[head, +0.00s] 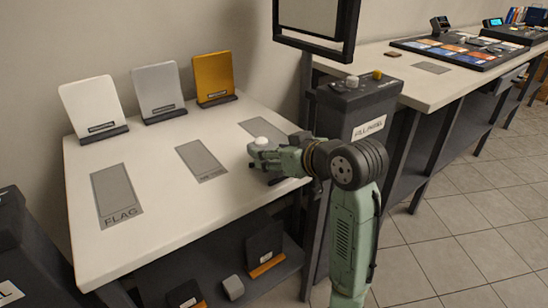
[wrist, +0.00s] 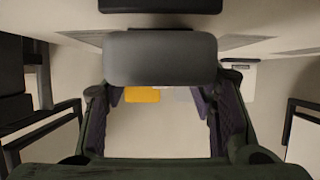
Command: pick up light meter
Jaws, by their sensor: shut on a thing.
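The light meter (head: 262,141) shows in the head view as a small piece with a white dome at the tip of my gripper (head: 264,164). Most of its body is hidden by the gripper. In the wrist view a dark grey, rounded block (wrist: 160,57), which looks like the meter's body, sits at the far end of my gripper (wrist: 160,112), between the two fingers. My gripper is shut on it, over the right front part of the white table (head: 140,240). I cannot tell whether the meter touches the tabletop.
White (head: 94,107), grey (head: 158,92) and gold (head: 214,77) panels stand along the table's back. Grey marked patches, one reading FLAG (head: 117,195), lie in front. A dark box with knobs (head: 358,95) stands right of the table. A lower shelf (head: 262,283) holds several items.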

